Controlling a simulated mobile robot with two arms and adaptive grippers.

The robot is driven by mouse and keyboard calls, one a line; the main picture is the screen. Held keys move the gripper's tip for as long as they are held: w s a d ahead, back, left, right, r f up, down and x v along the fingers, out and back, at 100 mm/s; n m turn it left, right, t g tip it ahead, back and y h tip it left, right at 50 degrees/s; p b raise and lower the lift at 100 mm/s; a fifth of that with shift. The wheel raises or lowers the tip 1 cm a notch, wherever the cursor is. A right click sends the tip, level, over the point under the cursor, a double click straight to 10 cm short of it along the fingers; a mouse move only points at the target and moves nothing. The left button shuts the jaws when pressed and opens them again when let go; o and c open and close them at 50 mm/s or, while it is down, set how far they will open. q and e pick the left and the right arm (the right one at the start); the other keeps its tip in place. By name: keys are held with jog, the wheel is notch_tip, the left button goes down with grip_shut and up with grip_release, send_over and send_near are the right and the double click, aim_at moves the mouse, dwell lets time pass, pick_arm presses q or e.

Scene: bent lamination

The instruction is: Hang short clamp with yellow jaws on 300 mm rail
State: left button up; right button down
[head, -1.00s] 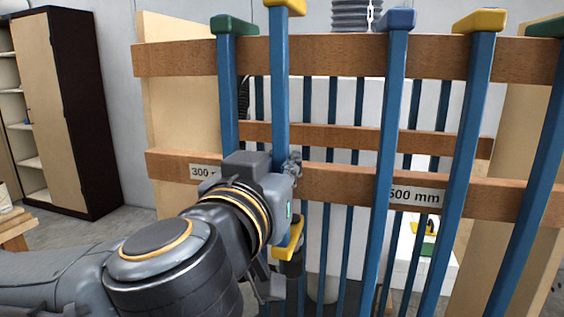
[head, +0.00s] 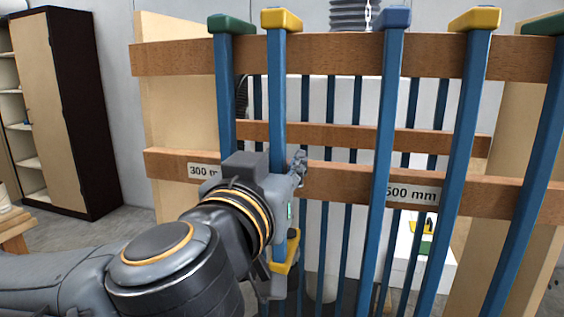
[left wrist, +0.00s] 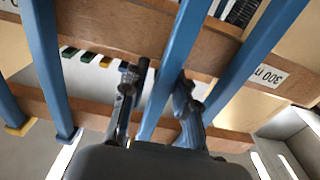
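The short clamp with yellow jaws (head: 281,20) stands upright, its blue bar in front of the rail labelled 300 mm (head: 203,171). Its upper jaw is at the top edge of the upper wooden board (head: 345,55). Its lower yellow jaw (head: 287,262) shows below my left gripper (head: 285,170). In the left wrist view, the fingers of my left gripper (left wrist: 155,105) stand apart on both sides of a blue bar (left wrist: 168,75), with a visible gap on the left. The gripper looks open around the bar. My right gripper is out of view.
A green-jawed clamp (head: 226,75) hangs close on the left. Blue-jawed (head: 390,100) and yellow-jawed (head: 472,90) clamps hang to the right, by the 500 mm label (head: 411,194). More blue bars stand behind the front boards. A cabinet (head: 60,110) is at the far left.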

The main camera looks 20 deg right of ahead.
pick_arm(q)
notch_tip(320, 180, down, 3)
jog(key=shift+d+g, duration=0.1)
jog(key=shift+g, duration=0.2)
jog(key=s+a, duration=0.1)
jog(key=s, duration=0.1)
jog(key=s+a+r, duration=0.1)
jog(key=s+a, duration=0.1)
jog(key=s+a+r, duration=0.1)
jog(key=s, duration=0.1)
jog(key=shift+a+r, duration=0.15)
jog(key=shift+r, duration=0.05)
jog(key=shift+s+r, duration=0.1)
jog(key=shift+a, duration=0.15)
jog(key=shift+s, duration=0.1)
